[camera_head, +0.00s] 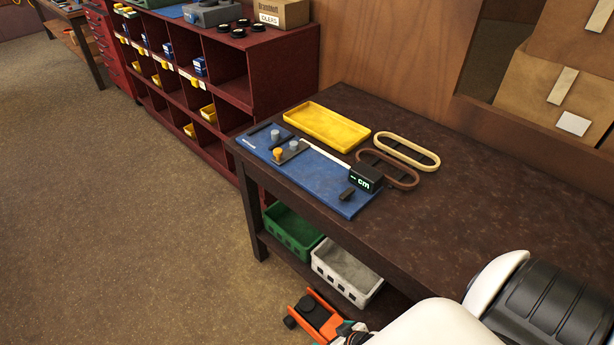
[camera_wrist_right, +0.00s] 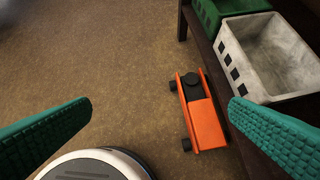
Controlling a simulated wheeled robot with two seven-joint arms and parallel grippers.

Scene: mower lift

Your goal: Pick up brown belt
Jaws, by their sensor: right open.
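The brown belt (camera_head: 408,187) is an oval loop lying flat on the dark workbench (camera_head: 480,200), beside the right edge of a blue board (camera_head: 310,176). A cream belt (camera_head: 430,166) of similar shape lies just behind it. In the right wrist view, my right gripper (camera_wrist_right: 162,103) has its two teal fingers wide apart with nothing between them. It hangs low in front of the bench, over the floor, well away from the brown belt. In the head view only a little teal of it shows at the bottom edge, by my white arm. My left gripper is not in view.
A yellow tray (camera_head: 327,108) stands behind the blue board, which carries a black "cm" display (camera_head: 365,178). Green (camera_head: 292,215) and white (camera_head: 347,255) crates sit on the lower shelf. An orange wheeled object (camera_wrist_right: 205,125) is below my right gripper. The bench's right side is clear.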

